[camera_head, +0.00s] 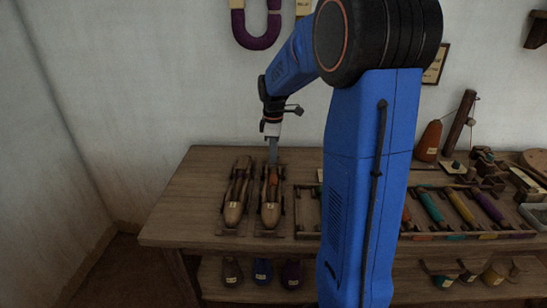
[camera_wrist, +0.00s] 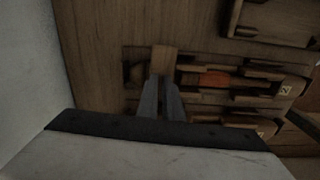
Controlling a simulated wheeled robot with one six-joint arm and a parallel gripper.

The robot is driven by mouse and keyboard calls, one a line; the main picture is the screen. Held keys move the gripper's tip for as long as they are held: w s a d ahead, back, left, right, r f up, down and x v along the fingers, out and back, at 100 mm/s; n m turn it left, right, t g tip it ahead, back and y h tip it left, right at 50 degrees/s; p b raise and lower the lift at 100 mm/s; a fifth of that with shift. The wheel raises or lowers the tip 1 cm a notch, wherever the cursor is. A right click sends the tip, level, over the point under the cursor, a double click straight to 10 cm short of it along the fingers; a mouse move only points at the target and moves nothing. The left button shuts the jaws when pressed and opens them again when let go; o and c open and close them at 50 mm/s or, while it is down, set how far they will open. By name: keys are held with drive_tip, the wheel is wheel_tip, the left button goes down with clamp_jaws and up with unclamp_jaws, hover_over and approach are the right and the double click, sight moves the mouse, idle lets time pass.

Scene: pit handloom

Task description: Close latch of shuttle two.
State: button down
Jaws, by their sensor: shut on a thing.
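Two wooden boat-shaped shuttles lie side by side at the left of the bench. The right shuttle (camera_head: 271,212) has an orange-brown bobbin, which also shows in the wrist view (camera_wrist: 214,79). My gripper (camera_head: 272,158) points down at this shuttle's far end. In the wrist view my gripper (camera_wrist: 160,80) is shut on a small flat wooden piece, seemingly the latch (camera_wrist: 164,61), at the shuttle's end. The fingers hide part of that end, and I cannot tell how far the latch is turned.
The left shuttle (camera_head: 235,211) lies close beside the held one. A divided tray (camera_head: 448,237) with coloured bobbins stands to the right, partly behind my arm. The wall is close behind the bench. The bench top (camera_head: 185,205) is bare at the left.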

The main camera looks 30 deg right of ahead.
drive_tip(key=m, duration=0.4)
drive_tip(key=shift+m, duration=0.4)
drive_tip(key=m, duration=0.9)
drive_tip(key=shift+m, duration=1.7)
drive_tip(key=c, duration=2.2)
unclamp_jaws()
drive_tip(key=shift+r, duration=0.1)
